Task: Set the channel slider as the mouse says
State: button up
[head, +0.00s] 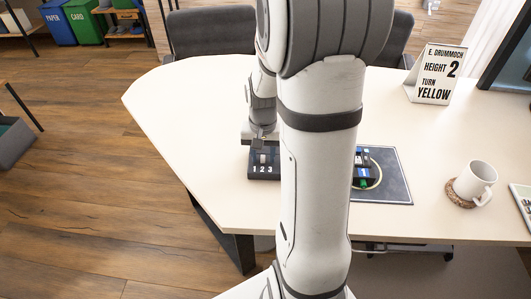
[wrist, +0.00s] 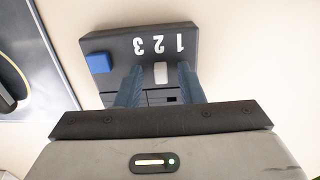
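The channel slider is a dark box marked 1, 2, 3 (wrist: 115,45), upside down in the wrist view; the head view shows it (head: 259,175) on the table under my gripper. Its pale knob (wrist: 161,72) stands in line with the 2. A blue block (wrist: 99,62) sits on the box, beside the 3. My gripper (wrist: 159,78) is open, one finger on each side of the knob with gaps between. No thing clearly readable as a mouse shows; a dark object with blue and green parts (head: 362,182) on the mat is partly hidden by my arm.
A dark mat (head: 397,190) with a pale ring lies right of the box. A sign (head: 437,74) reads "E. Drummoch, height 2, turn yellow". A white mug (head: 474,182) stands on a coaster at the right. The table's left part (head: 165,110) is clear.

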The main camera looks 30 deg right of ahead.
jog(key=shift+c, duration=0.5)
grip_shut()
